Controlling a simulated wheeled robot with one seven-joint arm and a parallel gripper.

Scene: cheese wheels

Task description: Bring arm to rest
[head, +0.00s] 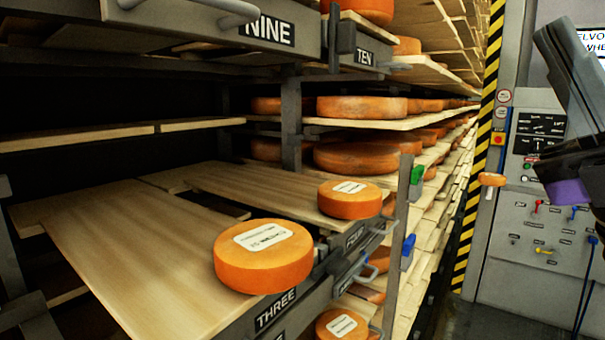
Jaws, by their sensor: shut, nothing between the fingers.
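Part of my arm (575,95), dark with a purple patch, shows at the right edge, in front of the grey control panel. Its gripper end and fingertips are not visible, so I cannot see the jaws. The nearest cheese wheel (263,258), orange with a white label, sits on the front right end of the wooden board (125,255) at the shelf marked THREE. A second labelled wheel (350,201) sits on the board behind it. No contact between the arm and any cheese is visible.
The grey control panel (540,215) on the right carries switches, coloured levers and hanging cables. A yellow-black striped post (483,130) stands beside it. Racks with several more wheels (362,107) recede at the centre. Shelf fronts marked NINE (268,28) and TEN overhang above.

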